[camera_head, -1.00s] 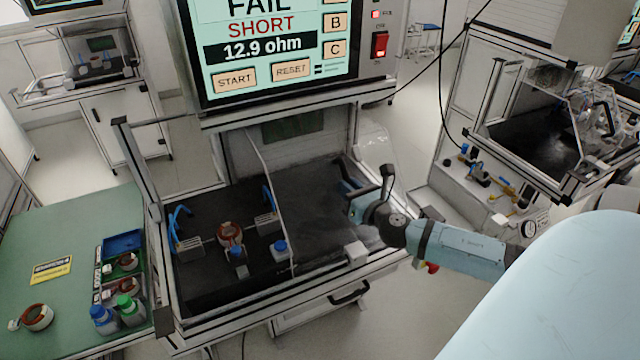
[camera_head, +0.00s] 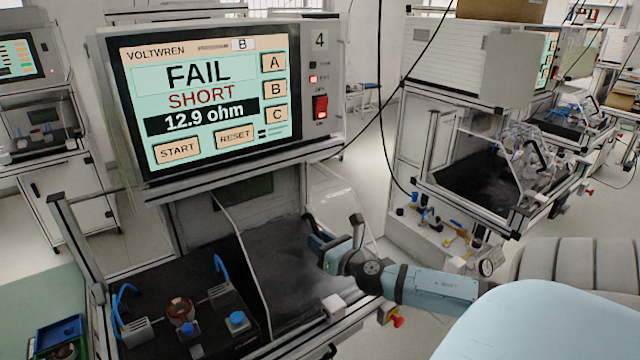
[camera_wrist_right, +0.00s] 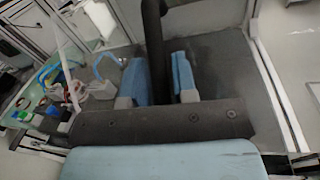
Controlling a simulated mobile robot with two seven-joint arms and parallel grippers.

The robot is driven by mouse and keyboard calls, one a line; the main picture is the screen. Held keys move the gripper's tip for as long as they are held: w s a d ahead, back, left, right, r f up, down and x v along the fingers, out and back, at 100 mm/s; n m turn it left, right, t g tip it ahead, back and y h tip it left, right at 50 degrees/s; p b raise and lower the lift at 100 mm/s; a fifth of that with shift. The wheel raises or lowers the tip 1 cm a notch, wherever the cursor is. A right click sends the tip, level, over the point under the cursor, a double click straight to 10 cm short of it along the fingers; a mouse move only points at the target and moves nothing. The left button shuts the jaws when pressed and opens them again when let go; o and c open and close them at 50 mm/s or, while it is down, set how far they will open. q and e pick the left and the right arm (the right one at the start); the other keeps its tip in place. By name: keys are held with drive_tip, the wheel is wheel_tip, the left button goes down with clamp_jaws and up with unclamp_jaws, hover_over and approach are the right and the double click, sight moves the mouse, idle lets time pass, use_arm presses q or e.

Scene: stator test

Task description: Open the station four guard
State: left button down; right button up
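Station four is the tester with the "4" on its panel (camera_head: 319,41) and a screen (camera_head: 205,92) reading FAIL, SHORT, 12.9 ohm. Under the screen is a dark work bay (camera_head: 275,262). A clear sheet (camera_head: 338,205), perhaps part of the guard, shows at its right side; its outline is faint and I cannot tell how far the guard stands open. My right gripper (camera_head: 316,244) is at the right part of the bay. In the right wrist view its blue fingers (camera_wrist_right: 158,80) are apart, with a dark upright bar (camera_wrist_right: 156,40) between them; contact is unclear. My left gripper is out of view.
A copper-wound stator (camera_head: 181,311), blue hoses (camera_head: 222,268) and a blue-topped block (camera_head: 237,319) sit in the bay's left half. A red knob (camera_head: 398,321) is at the front right. Another station (camera_head: 480,180) stands to the right; floor shows between.

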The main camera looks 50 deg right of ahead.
drive_tip(key=shift+s, duration=0.1)
drive_tip(key=shift+s+f, duration=0.1)
drive_tip(key=shift+s, duration=0.15)
drive_tip(key=s+a+b, duration=0.1)
drive_tip(key=s+b, duration=0.2)
drive_tip(key=s, duration=1)
drive_tip(key=shift+a, duration=0.4)
